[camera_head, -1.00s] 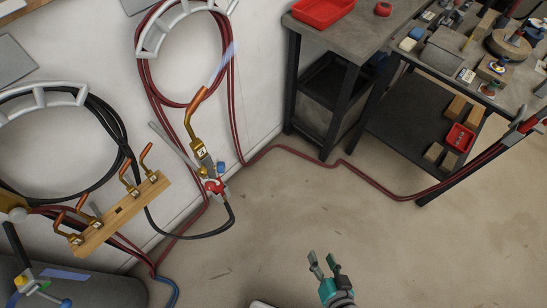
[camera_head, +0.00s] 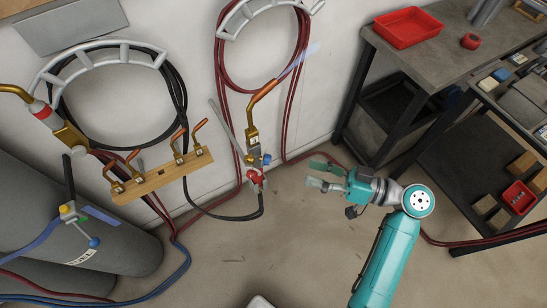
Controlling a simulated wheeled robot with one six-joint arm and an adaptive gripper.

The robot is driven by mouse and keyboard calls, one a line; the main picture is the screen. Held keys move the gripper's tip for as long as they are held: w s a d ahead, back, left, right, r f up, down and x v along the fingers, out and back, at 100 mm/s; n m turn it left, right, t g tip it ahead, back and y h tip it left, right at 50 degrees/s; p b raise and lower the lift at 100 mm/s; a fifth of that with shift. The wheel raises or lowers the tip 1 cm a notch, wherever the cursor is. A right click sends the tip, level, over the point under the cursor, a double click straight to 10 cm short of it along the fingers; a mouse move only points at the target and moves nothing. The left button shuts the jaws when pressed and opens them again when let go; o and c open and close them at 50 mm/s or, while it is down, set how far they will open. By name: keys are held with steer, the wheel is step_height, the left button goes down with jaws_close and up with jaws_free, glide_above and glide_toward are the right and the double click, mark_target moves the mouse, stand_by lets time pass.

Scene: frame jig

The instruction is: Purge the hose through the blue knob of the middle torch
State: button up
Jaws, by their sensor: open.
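The middle torch (camera_head: 252,138) hangs upright by the wall, with a copper-coloured tip and a brass body. Its blue knob (camera_head: 266,158) sticks out on the right side of the lower body. A red knob (camera_head: 253,177) sits just below it. My gripper (camera_head: 317,174) is open and empty, to the right of the torch. Its fingers point left towards the torch's lower end, with a visible gap between fingertips and blue knob in the picture. The knob is small, and how far it is turned cannot be told.
A wooden block (camera_head: 160,178) holding several copper tips stands left of the torch. Another torch (camera_head: 60,130) is at far left, above grey cylinders (camera_head: 110,240). A black hose (camera_head: 225,217) loops below the middle torch. A dark bench (camera_head: 440,50) is at right. Floor below my gripper is clear.

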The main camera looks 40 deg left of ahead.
mark_target(266, 159)
steer(key=x, duration=1.1)
steer(key=shift+s+r+n+g, duration=0.15)
steer(key=shift+r+n+g, duration=0.15)
steer(key=shift+r+g, duration=0.15)
steer(key=shift+d, duration=0.15)
steer(key=shift+c, duration=0.2)
jaws_close()
